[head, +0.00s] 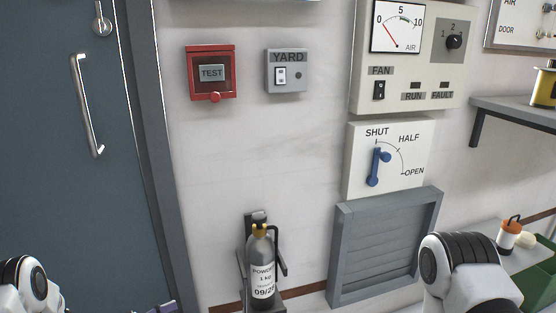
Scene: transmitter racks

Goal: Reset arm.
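My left arm (25,285) comes in at the bottom left corner; only a white and black rounded link shows. My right arm (465,275) comes in at the bottom right, with a large white link and a ribbed black joint. Both grippers are out of the picture below, so whether they are open or shut is hidden. A small dark purplish piece (163,308) shows at the bottom edge right of my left arm; I cannot tell what it is. No held object is visible.
A blue door (65,180) stands left. On the wall are a red TEST box (211,73), a YARD switch (287,71), a fan panel (405,60) and a damper lever (376,167) near SHUT. Below are an extinguisher (262,270) and louvred vent (385,247). A shelf (510,109) projects right.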

